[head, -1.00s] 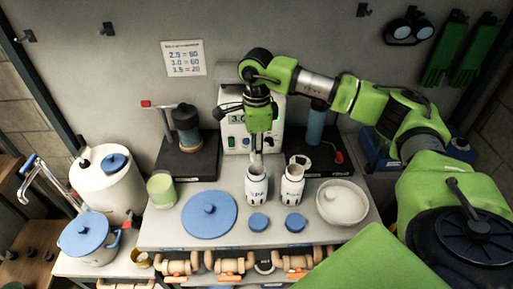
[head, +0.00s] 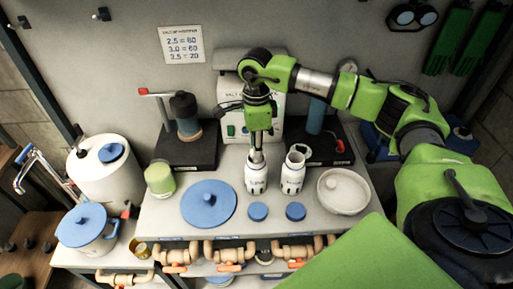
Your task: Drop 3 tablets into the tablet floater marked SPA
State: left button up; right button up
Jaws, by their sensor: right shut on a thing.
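Two white, open tablet floaters stand side by side on the bench in the head view, the left floater (head: 256,183) and the right floater (head: 292,176). The left one bears dark lettering too small to read for sure; I cannot tell which is marked SPA. My right gripper (head: 257,157) points down at the mouth of the left floater, shut on a small pale thing, likely a tablet, mostly hidden by the fingers. A white bowl (head: 327,203) with a pale rounded lump in it sits to the right. My left gripper is out of view.
Two small blue caps (head: 258,211) lie in front of the floaters. A large blue lid (head: 208,206) and a green cup (head: 160,179) are to the left. A white control box (head: 232,118) stands behind. Pipes with orange valves (head: 230,266) run below the front edge.

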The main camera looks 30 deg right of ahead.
jog(key=o, duration=1)
jog(key=shift+r, duration=0.15)
jog(key=shift+r+p, duration=1.65)
jog(key=shift+r, duration=1.3)
jog(key=shift+f, duration=0.1)
